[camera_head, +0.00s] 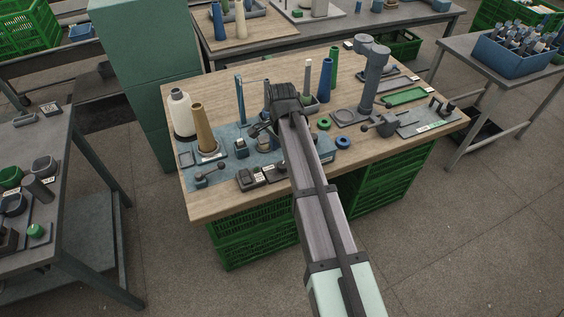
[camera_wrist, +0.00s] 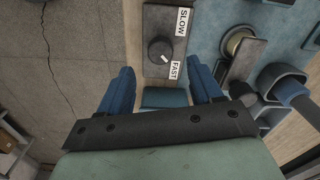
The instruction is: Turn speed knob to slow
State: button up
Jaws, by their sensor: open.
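The speed knob (camera_wrist: 160,50) is a round dark knob on a small dark box (camera_wrist: 158,18) in the wrist view. White labels read SLOW (camera_wrist: 182,22) and FAST (camera_wrist: 174,70). The knob's white mark points down and right, towards FAST. My gripper (camera_wrist: 159,67) is open, its blue fingers on either side of the box's lower end, with nothing seen between them touching the knob.
A tan cone (camera_head: 199,127) and a white yarn cone (camera_head: 181,113) stand at the left of the wooden table (camera_head: 225,205). A grey post (camera_head: 372,80) stands at the right. In the wrist view, a round metal part (camera_wrist: 238,43) and dark fittings lie right of the box; floor shows left.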

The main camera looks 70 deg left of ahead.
aim_at(282, 165)
jog(key=shift+f, duration=3)
jog(key=c, duration=1.1)
